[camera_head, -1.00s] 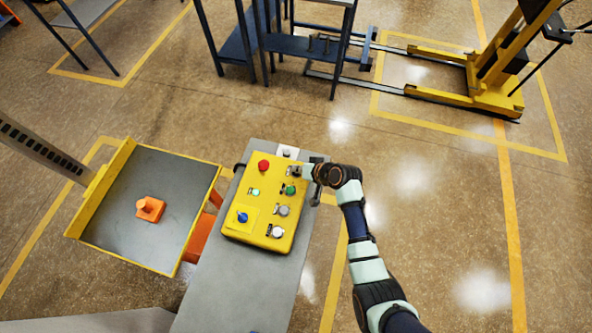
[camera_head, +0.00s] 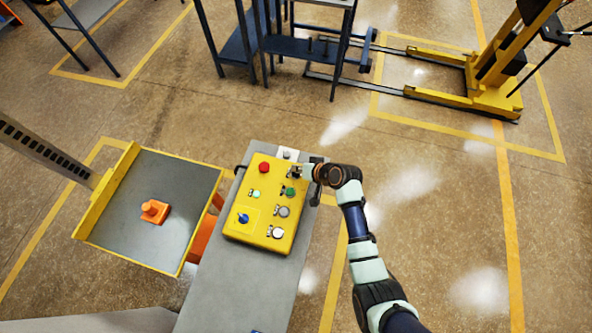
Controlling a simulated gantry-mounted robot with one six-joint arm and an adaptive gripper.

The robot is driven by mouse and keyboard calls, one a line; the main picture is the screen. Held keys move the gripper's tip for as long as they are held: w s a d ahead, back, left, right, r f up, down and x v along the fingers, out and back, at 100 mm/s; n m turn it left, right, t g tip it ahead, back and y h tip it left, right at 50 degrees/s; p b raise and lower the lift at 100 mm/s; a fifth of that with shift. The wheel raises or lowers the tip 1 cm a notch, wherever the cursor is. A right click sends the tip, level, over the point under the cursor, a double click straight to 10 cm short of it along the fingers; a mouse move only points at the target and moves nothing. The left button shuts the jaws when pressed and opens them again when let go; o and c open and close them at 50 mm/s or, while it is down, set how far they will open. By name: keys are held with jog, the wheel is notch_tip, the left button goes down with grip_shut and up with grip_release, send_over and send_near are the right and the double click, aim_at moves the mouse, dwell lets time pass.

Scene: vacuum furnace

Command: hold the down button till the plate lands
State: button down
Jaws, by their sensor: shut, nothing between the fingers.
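The yellow control box (camera_head: 258,228) lies on a grey bench. It carries a red button (camera_head: 264,167), a small lit green light (camera_head: 256,194), a blue knob (camera_head: 243,217), a green button (camera_head: 291,191) and two grey buttons, one upper (camera_head: 284,211) and one lower (camera_head: 277,232). My gripper (camera_head: 298,172) is shut with its tips at the box's upper right corner, just above the green button. The tips hide what lies under them; I cannot make out which button they touch. The plate (camera_head: 135,222), grey with yellow edges, is at the left with an orange object (camera_head: 155,211) on it.
The grey bench (camera_head: 235,290) stands right of the plate, and a perforated post (camera_head: 42,147) stands at its left. A blue frame table (camera_head: 300,46) and a yellow lift truck (camera_head: 455,95) are at the back. The floor on the right is clear.

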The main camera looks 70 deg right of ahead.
aim_at(298, 174)
notch_tip(298, 174, up, 5)
jog(key=p, duration=0.4)
dwell(0.9)
jog(key=w+a+r+n+t+y+p, duration=0.1)
jog(key=w+a+r+n+p, duration=0.25)
jog(key=w+a+r, duration=0.45)
jog(key=w+a+r+n+p, duration=0.2)
jog(key=w+a+r+n, duration=0.25)
jog(key=a+r, duration=0.6)
jog(key=s+a+r+n+t+y+p, duration=0.2)
jog(key=s+a+r+n+t+p, duration=0.1)
jog(key=a+r, duration=1.8)
jog(key=shift+s+a+n+p, duration=0.2)
jog(key=shift+a+n+p, duration=0.1)
jog(key=shift+n, duration=0.6)
